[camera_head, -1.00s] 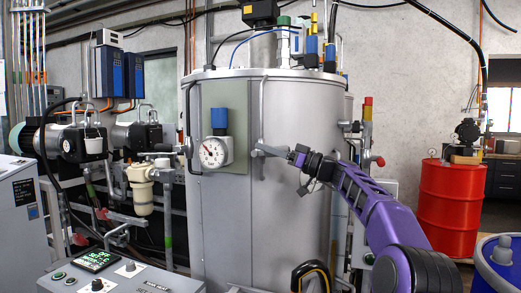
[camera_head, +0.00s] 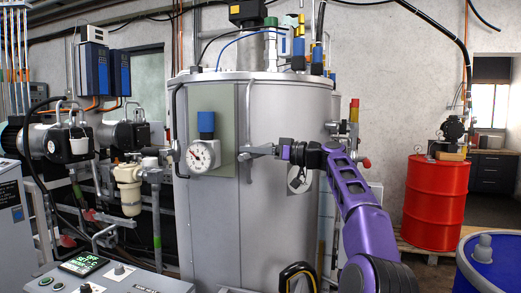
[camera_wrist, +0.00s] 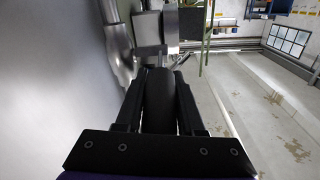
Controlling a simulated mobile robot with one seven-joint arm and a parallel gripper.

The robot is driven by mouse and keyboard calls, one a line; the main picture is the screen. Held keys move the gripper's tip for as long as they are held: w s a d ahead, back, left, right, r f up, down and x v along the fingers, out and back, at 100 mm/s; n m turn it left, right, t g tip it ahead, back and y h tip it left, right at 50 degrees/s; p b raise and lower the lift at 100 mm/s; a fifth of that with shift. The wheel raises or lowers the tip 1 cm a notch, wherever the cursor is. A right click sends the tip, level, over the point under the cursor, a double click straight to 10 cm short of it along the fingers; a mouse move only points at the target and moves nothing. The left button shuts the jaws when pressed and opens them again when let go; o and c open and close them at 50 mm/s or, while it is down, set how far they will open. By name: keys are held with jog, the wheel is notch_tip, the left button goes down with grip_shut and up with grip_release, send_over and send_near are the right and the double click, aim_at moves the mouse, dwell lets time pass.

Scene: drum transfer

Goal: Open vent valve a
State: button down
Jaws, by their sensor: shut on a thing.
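A grey metal fitting (camera_head: 260,151) sticks out from the front of the large steel tank (camera_head: 283,225), right of the gauge panel. No label on it can be read. My gripper (camera_head: 283,150) is at its right end, at about the same height. In the wrist view my gripper (camera_wrist: 158,105) has its two dark fingers closed on the sides of a black rounded handle (camera_wrist: 158,98). The handle leads to a metal body (camera_wrist: 153,30) beside the tank wall. I cannot tell how far it is turned.
A round gauge (camera_head: 202,154) with a blue top sits left of the fitting. A red drum (camera_head: 436,205) stands at the right, and a blue drum (camera_head: 498,262) at the lower right. A control panel (camera_head: 115,275) is at the lower left. Pipes and pumps crowd the left.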

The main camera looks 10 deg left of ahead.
jog(key=shift+a, duration=0.1)
dwell(0.4)
jog(key=c, duration=0.8)
grip_release()
jog(key=shift+s, duration=0.1)
